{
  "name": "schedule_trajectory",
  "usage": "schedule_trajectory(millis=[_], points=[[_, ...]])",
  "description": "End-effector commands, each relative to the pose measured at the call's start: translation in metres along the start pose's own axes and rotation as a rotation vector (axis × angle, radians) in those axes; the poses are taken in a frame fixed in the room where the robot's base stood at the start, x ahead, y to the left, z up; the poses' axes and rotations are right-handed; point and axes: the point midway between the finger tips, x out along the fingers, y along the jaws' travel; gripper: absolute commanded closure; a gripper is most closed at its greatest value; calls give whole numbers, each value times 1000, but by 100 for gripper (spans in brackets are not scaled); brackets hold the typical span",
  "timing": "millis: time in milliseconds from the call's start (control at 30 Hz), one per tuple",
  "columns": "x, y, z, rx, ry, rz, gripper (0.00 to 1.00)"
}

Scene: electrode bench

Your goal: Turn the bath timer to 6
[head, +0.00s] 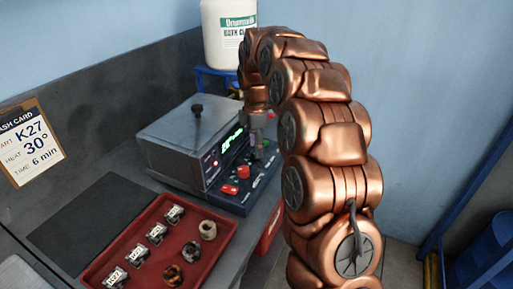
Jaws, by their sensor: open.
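The bath (185,135) is a grey box with a black-knobbed lid, standing at the back of the bench. Its dark front panel (232,190) carries a green lit display (231,138) and several red controls, one of them a red knob (243,171). I cannot tell which control is the timer or read its setting; part of the panel is hidden. My gripper (257,150) is open and points down over the right part of the panel. Whether it touches a control there cannot be told.
A wash card (30,143) on the left wall reads K27, 30°, time 6 min. A red tray (205,262) in front holds several labelled blocks and ring-shaped parts. A dark mat (85,222) lies left of it. A white jug (222,40) stands behind on a blue stand (212,76).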

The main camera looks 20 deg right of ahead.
Motion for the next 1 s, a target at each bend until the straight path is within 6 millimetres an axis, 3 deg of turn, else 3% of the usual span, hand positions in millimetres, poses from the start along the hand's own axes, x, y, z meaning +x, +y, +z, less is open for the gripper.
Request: schedule_trajectory(millis=[200, 533, 1000], points=[[13, 0, 0, 1, 0, 0, 42], [15, 0, 0, 1, 0, 1, 42], [15, 0, 0, 1, 0, 0, 90]])
